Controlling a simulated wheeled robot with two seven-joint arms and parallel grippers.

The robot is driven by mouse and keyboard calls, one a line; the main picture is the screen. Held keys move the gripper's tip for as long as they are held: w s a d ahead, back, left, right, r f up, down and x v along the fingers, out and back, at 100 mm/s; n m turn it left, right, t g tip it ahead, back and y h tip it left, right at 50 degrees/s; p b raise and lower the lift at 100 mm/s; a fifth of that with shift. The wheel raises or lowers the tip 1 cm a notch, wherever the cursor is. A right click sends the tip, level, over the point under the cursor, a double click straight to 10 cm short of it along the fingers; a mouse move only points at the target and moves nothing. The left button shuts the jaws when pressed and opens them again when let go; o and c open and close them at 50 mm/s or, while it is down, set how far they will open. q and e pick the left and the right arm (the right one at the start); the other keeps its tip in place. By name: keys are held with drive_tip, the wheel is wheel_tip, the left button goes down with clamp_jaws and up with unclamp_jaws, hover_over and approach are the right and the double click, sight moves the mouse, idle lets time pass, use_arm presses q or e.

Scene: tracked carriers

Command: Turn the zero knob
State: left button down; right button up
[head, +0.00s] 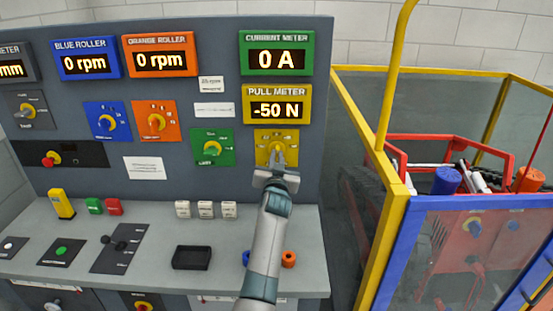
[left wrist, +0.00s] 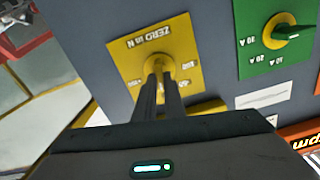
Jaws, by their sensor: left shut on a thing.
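The zero knob is a yellow knob on a yellow plate (head: 264,136), low on the right of the grey panel, under the pull meter (head: 277,104), which reads -50 N. In the left wrist view the plate (left wrist: 180,50) is marked "ZERO in N", upside down, and the knob (left wrist: 159,65) shows at its middle. My left gripper (head: 277,158) reaches up to the knob; in the left wrist view its fingers (left wrist: 160,88) are close together on it. The fingers hide the knob's pointer. My right gripper is not in view.
A green knob plate (head: 212,147) sits just left of the yellow one. A current meter (head: 277,53) reads 0 A. The desk below holds white buttons (head: 205,209) and a black tray (head: 192,257). A yellow-framed cage (head: 389,200) stands to the right.

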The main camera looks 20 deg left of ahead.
use_arm(q)
drive_tip(key=m, duration=0.5)
drive_tip(key=shift+m, duration=0.3)
idle(0.4)
drive_tip(key=c, duration=1.8)
unclamp_jaws()
drive_tip(key=shift+f, duration=0.1)
drive_tip(key=shift+c, duration=0.2)
